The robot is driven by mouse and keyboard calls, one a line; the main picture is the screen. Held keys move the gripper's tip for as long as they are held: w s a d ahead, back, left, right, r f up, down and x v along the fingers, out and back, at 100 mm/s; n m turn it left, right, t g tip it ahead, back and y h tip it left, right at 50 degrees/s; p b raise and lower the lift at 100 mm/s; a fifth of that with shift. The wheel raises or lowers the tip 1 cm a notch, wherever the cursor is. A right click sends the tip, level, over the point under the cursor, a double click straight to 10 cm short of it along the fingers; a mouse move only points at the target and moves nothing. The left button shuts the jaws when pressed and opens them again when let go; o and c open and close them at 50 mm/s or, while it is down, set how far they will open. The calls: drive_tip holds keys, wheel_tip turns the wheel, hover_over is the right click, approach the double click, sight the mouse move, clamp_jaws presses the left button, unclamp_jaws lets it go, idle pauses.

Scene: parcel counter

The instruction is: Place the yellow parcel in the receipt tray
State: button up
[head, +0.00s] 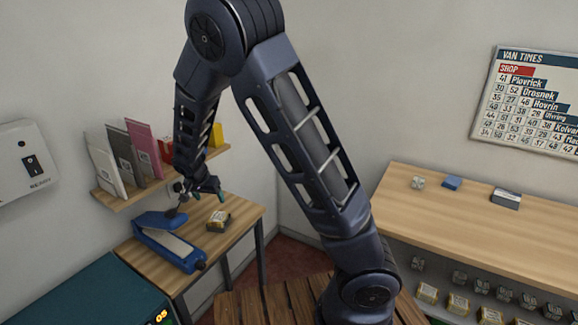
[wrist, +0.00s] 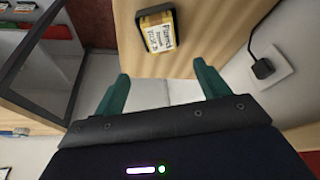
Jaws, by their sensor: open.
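A small parcel with a yellow and white printed face (wrist: 160,38) shows at the top of the wrist view. A dark rim, which looks like the receipt tray (wrist: 154,10), borders it, and the parcel seems to lie inside. In the head view the parcel (head: 219,216) sits on the small wooden table, with the dark tray edge (head: 214,228) below it. My gripper (wrist: 164,85) is open, with nothing between its green fingers. In the head view my gripper (head: 208,193) hangs above the table, just behind and above the parcel, apart from it.
A blue device (head: 168,243) lies left of the parcel on the small table (head: 243,222). A wall shelf (head: 130,198) with folders and a yellow item (head: 217,134) is close behind my arm. A long counter (head: 440,218) stands at right with small items.

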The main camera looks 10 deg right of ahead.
drive_tip(key=s+d+r+n+g+y, duration=0.1)
drive_tip(key=s+d+r, duration=0.2)
drive_tip(key=d+r, duration=0.7)
drive_tip(key=s+d+r+n+y, duration=0.1)
drive_tip(key=s+d+r+y, duration=0.15)
drive_tip(key=d+r, duration=0.8)
drive_tip(key=s+d+r+n+h, duration=0.1)
drive_tip(key=s+d+r, duration=0.1)
drive_tip(key=s+d, duration=0.5)
drive_tip(key=s+d+r+n+t, duration=0.1)
drive_tip(key=s+d+r, duration=0.1)
drive_tip(key=s+d, duration=0.5)
drive_tip(key=s, duration=0.4)
drive_tip(key=shift+d+t+h, duration=0.3)
drive_tip(key=shift+d+h, duration=0.05)
drive_tip(key=shift+d, duration=0.05)
